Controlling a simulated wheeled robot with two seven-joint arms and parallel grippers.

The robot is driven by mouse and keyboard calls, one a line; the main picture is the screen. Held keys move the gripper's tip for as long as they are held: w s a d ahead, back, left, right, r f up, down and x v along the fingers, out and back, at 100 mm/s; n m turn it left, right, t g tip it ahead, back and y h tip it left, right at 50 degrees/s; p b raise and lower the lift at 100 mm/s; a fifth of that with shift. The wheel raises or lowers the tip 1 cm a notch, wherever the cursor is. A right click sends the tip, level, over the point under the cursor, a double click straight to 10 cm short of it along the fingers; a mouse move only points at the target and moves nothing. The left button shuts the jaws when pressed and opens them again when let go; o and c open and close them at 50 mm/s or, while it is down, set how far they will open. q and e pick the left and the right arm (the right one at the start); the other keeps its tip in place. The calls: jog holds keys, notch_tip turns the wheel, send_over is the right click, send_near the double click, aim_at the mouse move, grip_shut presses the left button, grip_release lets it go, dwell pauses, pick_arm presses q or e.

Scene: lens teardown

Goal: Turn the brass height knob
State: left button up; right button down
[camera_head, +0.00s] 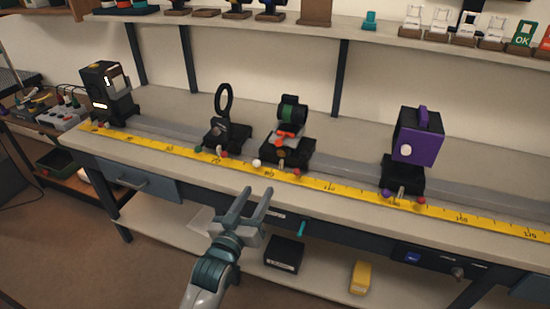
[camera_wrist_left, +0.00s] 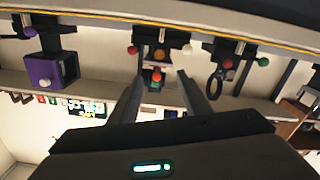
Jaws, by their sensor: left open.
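My left gripper (camera_head: 257,204) is open and empty in front of the bench edge, apart from everything on the bench. In the left wrist view, which is upside down, its two fingers (camera_wrist_left: 160,84) point toward the middle carriage. That black carriage (camera_head: 300,150) carries a green-banded black cylinder (camera_head: 291,111) and an orange-red part (camera_head: 285,137). White and red balls sit at the carriage's sides. My right gripper is not in view.
A yellow measuring tape (camera_head: 330,186) runs along the bench front. A ring holder (camera_head: 223,100) stands left of the middle carriage, a purple box (camera_head: 418,148) right of it. A black lamp box (camera_head: 107,92) stands far left. A shelf (camera_head: 365,32) runs behind.

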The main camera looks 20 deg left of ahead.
aim_at(281, 153)
pick_arm(q)
jog(key=shift+w, duration=0.1)
jog(key=w, duration=0.5)
jog(key=w+p, duration=0.1)
jog(key=w, duration=0.9)
jog(key=shift+w+d+p, duration=0.3)
jog(key=shift+d+p, duration=0.05)
jog(key=shift+w, duration=0.85)
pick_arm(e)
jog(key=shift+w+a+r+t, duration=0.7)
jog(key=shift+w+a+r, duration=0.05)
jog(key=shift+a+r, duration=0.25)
pick_arm(q)
jog(key=shift+c, duration=0.3)
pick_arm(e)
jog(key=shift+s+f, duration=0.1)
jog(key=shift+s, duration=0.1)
pick_arm(q)
jog(key=c, duration=1)
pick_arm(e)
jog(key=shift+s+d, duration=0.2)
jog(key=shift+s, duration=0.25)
